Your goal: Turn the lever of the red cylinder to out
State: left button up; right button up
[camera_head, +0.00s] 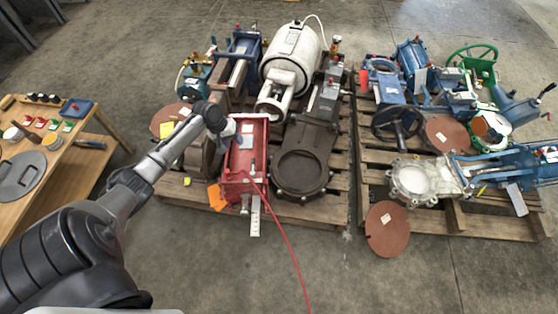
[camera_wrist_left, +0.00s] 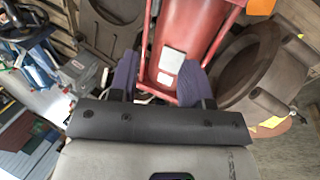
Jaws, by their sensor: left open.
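The red cylinder (camera_head: 247,162) lies on the left pallet, its long body pointing toward me, with a white label on it. My left gripper (camera_head: 230,138) is over the far left part of the cylinder in the head view. In the wrist view my left gripper (camera_wrist_left: 158,78) is open, its purple-blue fingers apart with red body and a label showing between them. I cannot make out the lever; the gripper may hide it. My right gripper is not in view.
An orange tag (camera_head: 217,197) hangs at the left; a thin red line (camera_head: 290,250) runs to the floor. A wooden table (camera_head: 75,150) is far left, another loaded pallet (camera_head: 455,216) right.

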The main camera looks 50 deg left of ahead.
aim_at(253, 167)
pick_arm(q)
jog(key=b+x, duration=0.3)
jog(key=x, duration=0.1)
jog(key=b+x, duration=0.3)
jog(key=x, duration=0.2)
jog(key=b+x, duration=0.3)
jog(key=x, duration=0.1)
jog(key=shift+w+d+f, duration=0.2)
jog(key=shift+w+f, duration=0.05)
jog(key=shift+w, duration=0.15)
grip_shut()
